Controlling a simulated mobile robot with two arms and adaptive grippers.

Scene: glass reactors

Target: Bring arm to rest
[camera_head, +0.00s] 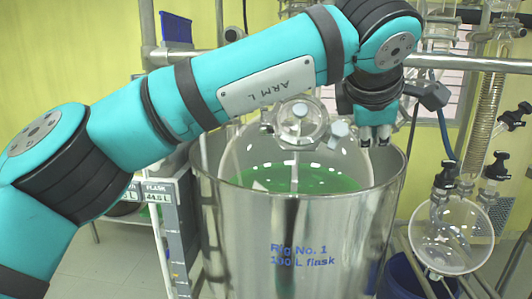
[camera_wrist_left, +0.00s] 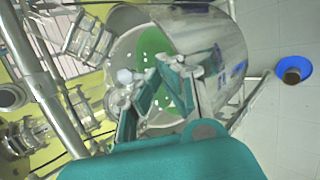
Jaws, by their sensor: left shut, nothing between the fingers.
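My left arm (camera_head: 270,75), teal with black joints and marked "ARM L", reaches across the head view from the left. My left gripper (camera_head: 375,134) points down over the right part of the big steel vessel (camera_head: 330,240), near its rim. It is shut and empty. In the left wrist view the teal fingers (camera_wrist_left: 168,72) show in front of the vessel's open top. The vessel is marked "Rig No. 1" and holds a glass flask with green liquid (camera_head: 300,180). My right gripper is in neither view.
A glass port (camera_head: 300,122) with a stirrer shaft stands above the flask. Metal rails (camera_head: 470,63) run behind. A round glass flask (camera_head: 450,235) with black valves hangs at right. A blue bin (camera_head: 405,280) is below it; a blue bowl (camera_wrist_left: 294,68) shows on the floor.

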